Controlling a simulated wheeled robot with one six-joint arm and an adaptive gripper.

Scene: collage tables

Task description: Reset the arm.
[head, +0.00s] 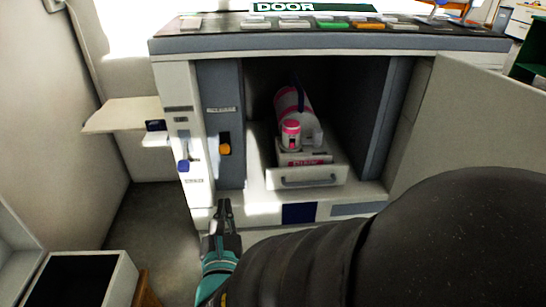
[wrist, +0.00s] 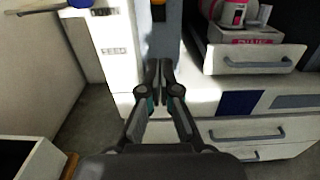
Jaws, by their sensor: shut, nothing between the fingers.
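My gripper (head: 224,207) is shut and empty in front of the grey and white cabinet, at the lower left of its opening. In the wrist view my gripper (wrist: 159,66) points at the cabinet's lower front, with its two fingertips together. In the head view my dark arm reaches in from the lower right and hides part of the cabinet's lower front.
The cabinet's bay holds a tray (head: 303,179) with pink and white containers (head: 291,135). Left of the bay are an orange knob (head: 224,149) and a blue knob (head: 183,166). A small shelf (head: 120,115) juts out at left. An open box (head: 118,284) stands at lower left.

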